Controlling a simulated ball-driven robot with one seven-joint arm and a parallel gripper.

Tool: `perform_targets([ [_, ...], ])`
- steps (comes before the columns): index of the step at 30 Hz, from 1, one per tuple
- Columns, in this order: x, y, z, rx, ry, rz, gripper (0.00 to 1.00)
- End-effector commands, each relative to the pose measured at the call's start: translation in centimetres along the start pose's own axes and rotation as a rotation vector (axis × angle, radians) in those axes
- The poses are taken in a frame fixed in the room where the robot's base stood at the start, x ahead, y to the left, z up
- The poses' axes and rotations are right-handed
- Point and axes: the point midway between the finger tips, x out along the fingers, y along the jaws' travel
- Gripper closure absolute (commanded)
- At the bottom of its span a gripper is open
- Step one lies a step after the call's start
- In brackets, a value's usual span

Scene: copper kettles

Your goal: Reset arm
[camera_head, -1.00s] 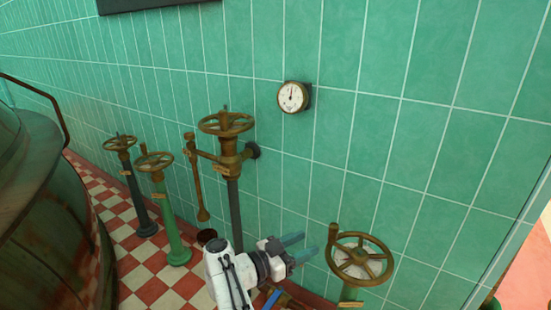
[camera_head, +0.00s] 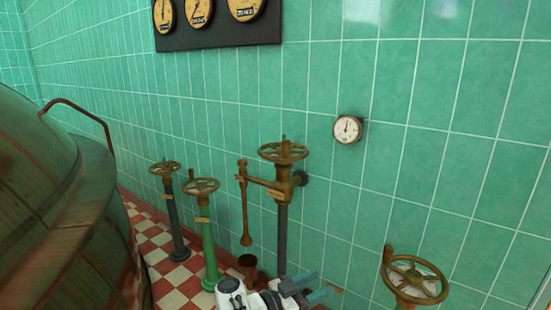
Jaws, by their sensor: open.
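My gripper (camera_head: 318,288) shows at the bottom of the head view, with two teal fingers pointing right. The fingers stand apart and nothing shows between them. My white and black arm comes in from the bottom edge and is mostly cut off. The gripper is in front of the green tiled wall, left of a brass handwheel (camera_head: 415,280) at the lower right. I see no contact between the gripper and the wheel.
A large copper kettle (camera_head: 60,210) fills the left. Valve posts with brass handwheels (camera_head: 283,152) stand along the wall, above a red and white floor (camera_head: 165,263). A small gauge (camera_head: 347,129) and a dark gauge panel (camera_head: 220,35) are on the wall.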

Motion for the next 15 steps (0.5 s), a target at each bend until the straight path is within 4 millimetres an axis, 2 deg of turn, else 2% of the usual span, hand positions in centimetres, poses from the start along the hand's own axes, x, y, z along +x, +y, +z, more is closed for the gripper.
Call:
perform_targets([
  [8,3.2,-0.5,0.1,0.054,0.065,-0.094,0.48],
  [15,6.5,-1.1,-0.1,0.11,0.143,-0.245,0.48],
])
